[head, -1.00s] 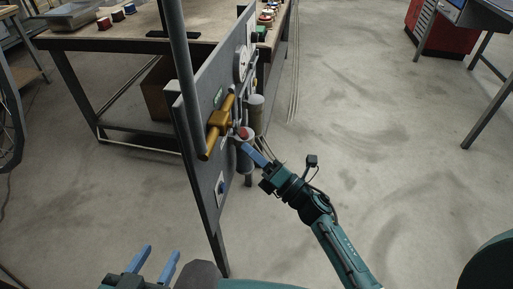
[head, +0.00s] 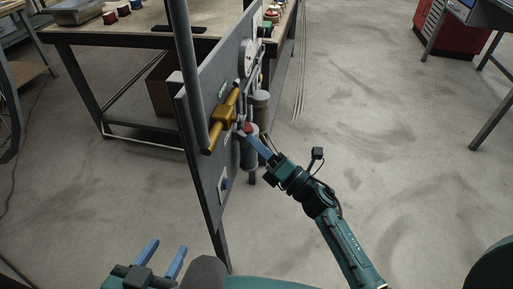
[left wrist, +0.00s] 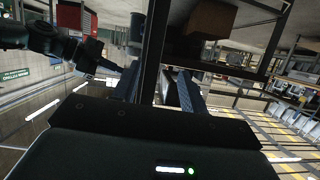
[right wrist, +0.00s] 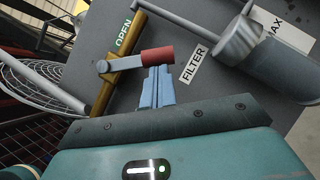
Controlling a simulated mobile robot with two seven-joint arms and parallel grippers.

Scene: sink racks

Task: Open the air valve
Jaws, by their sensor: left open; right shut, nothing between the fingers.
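The air valve is a gold body (head: 224,116) on a grey upright panel (head: 213,150); it also shows in the right wrist view (right wrist: 119,80). A grey lever with a red grip (right wrist: 157,55) extends right from the valve, and a green OPEN label (right wrist: 124,33) is just above. The red grip (head: 248,127) is small in the head view. My right gripper (right wrist: 157,72) is shut and empty, its fingertips right at the grip's lower side; I cannot tell whether they touch. My left gripper (head: 166,251) is open and empty, low and away from the panel.
A filter cylinder (right wrist: 275,55) with FILTER (right wrist: 193,65) and MAX labels sits right of the lever. A grey pipe (head: 185,75) stands at the panel's near edge. A workbench (head: 110,32) is behind. The floor right of the panel is clear.

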